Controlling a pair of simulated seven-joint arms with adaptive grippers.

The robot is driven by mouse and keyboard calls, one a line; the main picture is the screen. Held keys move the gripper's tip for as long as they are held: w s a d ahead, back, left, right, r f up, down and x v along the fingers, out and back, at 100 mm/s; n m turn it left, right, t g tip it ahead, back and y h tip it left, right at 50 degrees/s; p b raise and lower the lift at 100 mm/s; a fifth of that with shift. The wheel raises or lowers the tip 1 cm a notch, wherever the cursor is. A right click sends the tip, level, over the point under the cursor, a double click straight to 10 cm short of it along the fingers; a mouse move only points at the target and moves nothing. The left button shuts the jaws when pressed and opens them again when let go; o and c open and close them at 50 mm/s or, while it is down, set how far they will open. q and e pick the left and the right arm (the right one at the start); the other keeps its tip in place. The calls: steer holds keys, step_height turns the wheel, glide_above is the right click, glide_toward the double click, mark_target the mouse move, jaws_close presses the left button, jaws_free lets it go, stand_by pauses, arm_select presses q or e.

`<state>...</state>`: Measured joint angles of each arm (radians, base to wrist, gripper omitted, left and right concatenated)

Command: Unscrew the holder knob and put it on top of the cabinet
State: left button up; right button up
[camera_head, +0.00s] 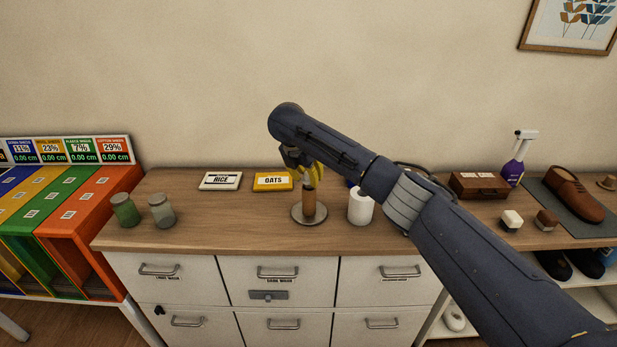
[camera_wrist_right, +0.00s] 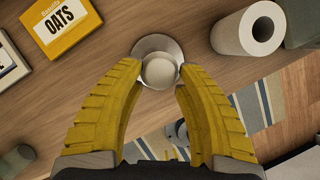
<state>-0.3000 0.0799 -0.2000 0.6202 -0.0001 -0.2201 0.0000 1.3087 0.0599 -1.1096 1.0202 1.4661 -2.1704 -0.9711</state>
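The holder stands upright on the cabinet top (camera_head: 240,225), with a brown post (camera_head: 309,204) and a round metal base (camera_head: 309,221). Its pale round knob (camera_wrist_right: 159,73) shows from above in the right wrist view, over the metal base (camera_wrist_right: 153,44). My right gripper (camera_head: 309,180) points down over the post. In the wrist view its yellow fingers (camera_wrist_right: 160,75) are spread, one each side of the knob, with narrow gaps that look clear of it. In the head view the gripper hides the knob. My left gripper is out of view.
A white paper roll (camera_head: 360,208) stands right of the holder. OATS (camera_head: 272,182) and RICE (camera_head: 220,181) boxes lie behind left, and two jars (camera_head: 125,210) (camera_head: 161,211) stand at left. The front middle-left top is clear. A brown box (camera_head: 478,186) sits at right.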

steer(key=m, duration=0.2)
steer(key=m+g+h, duration=0.1)
steer(key=m, duration=0.1)
steer(key=shift+w+a+m, duration=0.15)
steer(key=shift+a+m, duration=0.05)
steer(key=shift+m, duration=0.1)
steer(key=shift+w+m+g, duration=0.15)
steer(key=shift+m+g, duration=0.65)
steer(key=shift+m, duration=0.8)
steer(key=shift+h, duration=0.3)
steer(key=shift+c, duration=0.3)
jaws_close()
steer(key=shift+f+n, duration=0.15)
steer(key=shift+n, duration=0.15)
steer(key=shift+n+t, duration=0.4)
steer(key=shift+n, duration=0.4)
steer(key=shift+d+n+t, duration=0.1)
steer(key=shift+n+t, duration=0.2)
steer(key=shift+n, duration=0.4)
